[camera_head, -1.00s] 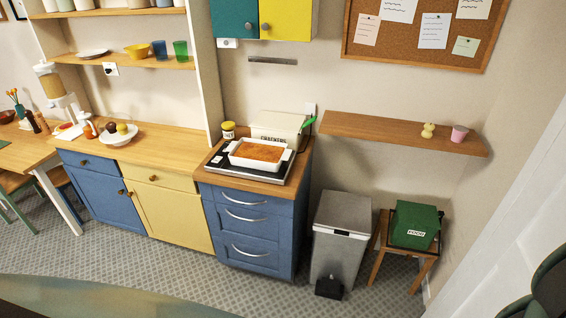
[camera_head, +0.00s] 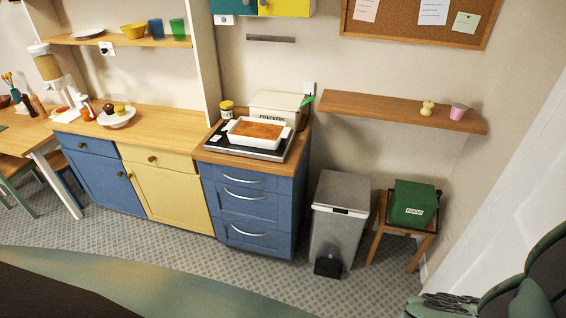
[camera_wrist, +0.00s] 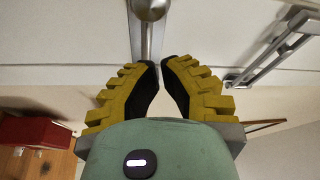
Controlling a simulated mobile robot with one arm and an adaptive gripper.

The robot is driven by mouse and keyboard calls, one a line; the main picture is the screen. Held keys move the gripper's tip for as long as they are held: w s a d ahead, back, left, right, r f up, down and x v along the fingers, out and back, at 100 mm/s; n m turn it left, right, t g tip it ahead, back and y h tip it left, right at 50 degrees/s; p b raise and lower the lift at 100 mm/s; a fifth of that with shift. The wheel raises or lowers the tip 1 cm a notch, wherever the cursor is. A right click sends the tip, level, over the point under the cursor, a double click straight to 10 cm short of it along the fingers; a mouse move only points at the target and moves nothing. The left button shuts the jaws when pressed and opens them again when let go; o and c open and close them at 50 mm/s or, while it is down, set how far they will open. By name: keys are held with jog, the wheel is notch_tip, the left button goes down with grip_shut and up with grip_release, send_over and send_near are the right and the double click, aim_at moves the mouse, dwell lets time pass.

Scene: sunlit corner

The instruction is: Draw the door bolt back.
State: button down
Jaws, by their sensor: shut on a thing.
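In the wrist view my gripper (camera_wrist: 161,68) has yellow ribbed fingers with dark pads. Its fingertips are close together, with a narrow gap showing between them. A shiny metal piece (camera_wrist: 148,12) on the pale door (camera_wrist: 75,40) has a rounded top and a stem that runs down to the fingertips. It looks like the handle of the door bolt. The fingers are shut on its lower end, which they partly hide. In the head view the white door (camera_head: 505,215) is at the right, and my green arm covers its lower part. The bolt cannot be seen there.
A metal bar on brackets (camera_wrist: 270,52) is close to the right of my gripper. In the head view a stool (camera_head: 377,240) with a green box (camera_head: 412,203) and a grey bin (camera_head: 340,215) stand left of the door. Patterned floor (camera_head: 185,262) is clear before the cabinets.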

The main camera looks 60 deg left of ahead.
jog(key=b+v, duration=0.5)
jog(key=v, duration=0.3)
jog(key=shift+s+a+f, duration=0.2)
jog(key=shift+s+f, duration=0.05)
jog(key=shift+s, duration=0.2)
